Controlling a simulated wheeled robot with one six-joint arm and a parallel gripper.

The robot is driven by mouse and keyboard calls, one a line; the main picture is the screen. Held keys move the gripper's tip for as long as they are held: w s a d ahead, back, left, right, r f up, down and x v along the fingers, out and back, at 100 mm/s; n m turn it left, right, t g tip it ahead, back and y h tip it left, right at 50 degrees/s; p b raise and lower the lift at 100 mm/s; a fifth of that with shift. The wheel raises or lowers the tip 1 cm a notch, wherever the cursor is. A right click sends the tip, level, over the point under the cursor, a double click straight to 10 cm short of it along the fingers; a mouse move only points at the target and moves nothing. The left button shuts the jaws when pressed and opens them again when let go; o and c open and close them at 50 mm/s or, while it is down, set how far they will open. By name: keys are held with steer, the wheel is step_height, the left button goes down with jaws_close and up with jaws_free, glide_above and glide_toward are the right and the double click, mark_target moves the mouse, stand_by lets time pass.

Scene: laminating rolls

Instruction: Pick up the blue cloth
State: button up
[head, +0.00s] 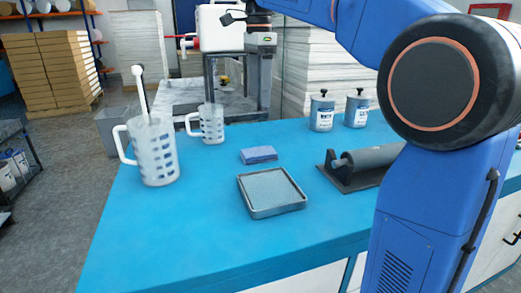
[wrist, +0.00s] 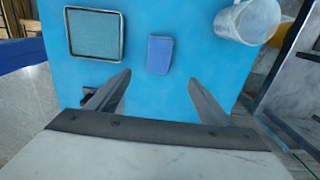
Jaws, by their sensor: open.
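The blue cloth (head: 258,154) lies folded as a small flat pad on the bright blue table in the head view. It sits just behind a shallow metal-rimmed tray (head: 245,199) and touches nothing. In the wrist view the cloth (wrist: 160,54) lies just beyond the fingertips, in line with the gap between them. My gripper (wrist: 160,78) is open and empty, with its two fingers spread. It appears to be above the table, apart from the cloth. In the head view my blue arm reaches across the top, and the fingers are hard to make out there.
Two measuring jugs, a large one (head: 154,155) with a white stick in it and a smaller one (head: 211,124), stand left of the cloth. Two labelled tins (head: 322,112) (head: 356,109) stand at the back right. A grey roller (head: 368,160) lies right. The table's front left is clear.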

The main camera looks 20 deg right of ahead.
mark_target(259, 151)
step_height(259, 151, down, 17)
steer(key=shift+s+a+f, duration=0.1)
steer(key=shift+f, duration=0.05)
stand_by(0.7)
steer(key=shift+c, duration=0.5)
steer(key=c, duration=1.1)
step_height(259, 151, up, 10)
steer(key=shift+o, duration=0.9)
